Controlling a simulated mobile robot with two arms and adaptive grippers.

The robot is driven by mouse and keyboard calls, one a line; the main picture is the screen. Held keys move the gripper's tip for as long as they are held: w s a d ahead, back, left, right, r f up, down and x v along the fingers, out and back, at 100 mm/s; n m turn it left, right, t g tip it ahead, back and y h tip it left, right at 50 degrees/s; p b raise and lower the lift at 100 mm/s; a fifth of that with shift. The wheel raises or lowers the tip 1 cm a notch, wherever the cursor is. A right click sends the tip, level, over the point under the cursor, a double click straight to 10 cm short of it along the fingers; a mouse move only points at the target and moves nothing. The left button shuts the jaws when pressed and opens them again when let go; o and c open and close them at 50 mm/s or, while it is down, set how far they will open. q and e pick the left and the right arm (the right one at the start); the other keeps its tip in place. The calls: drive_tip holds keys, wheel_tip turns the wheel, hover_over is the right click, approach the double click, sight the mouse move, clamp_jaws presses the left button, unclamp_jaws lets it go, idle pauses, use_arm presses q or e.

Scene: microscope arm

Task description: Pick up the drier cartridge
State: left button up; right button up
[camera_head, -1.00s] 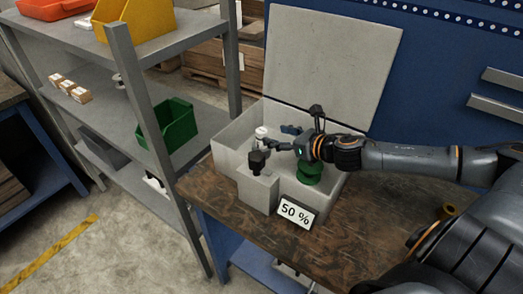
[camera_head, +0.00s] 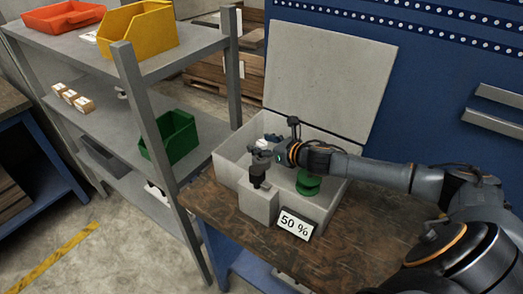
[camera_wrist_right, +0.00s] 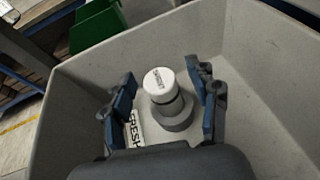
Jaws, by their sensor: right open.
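A cylindrical cartridge with a white, lettered cap (camera_wrist_right: 159,82) and a grey lower body stands upright in the grey bin in the right wrist view. The lettering is too small to read for certain. In the head view only a bit of white (camera_head: 262,143) shows behind my gripper. My right gripper (camera_wrist_right: 161,76) is open, with one blue-padded finger on each side of the cartridge and gaps between. In the head view the right gripper (camera_head: 263,155) reaches over the left part of the open bin (camera_head: 228,160). My left gripper is not in view.
A "FRESH" label (camera_wrist_right: 137,128) lies beside the cartridge. A green round part (camera_head: 308,184) is in the bin, under my arm. A grey block (camera_head: 258,202) with a black fitting and a "50 %" sign (camera_head: 296,224) stand at the bin's front. The raised lid (camera_head: 330,75) is behind.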

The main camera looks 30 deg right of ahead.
drive_tip(key=shift+w+a+f, duration=0.1)
drive_tip(key=shift+w, duration=0.2)
drive_tip(key=c, duration=1.2)
clamp_jaws()
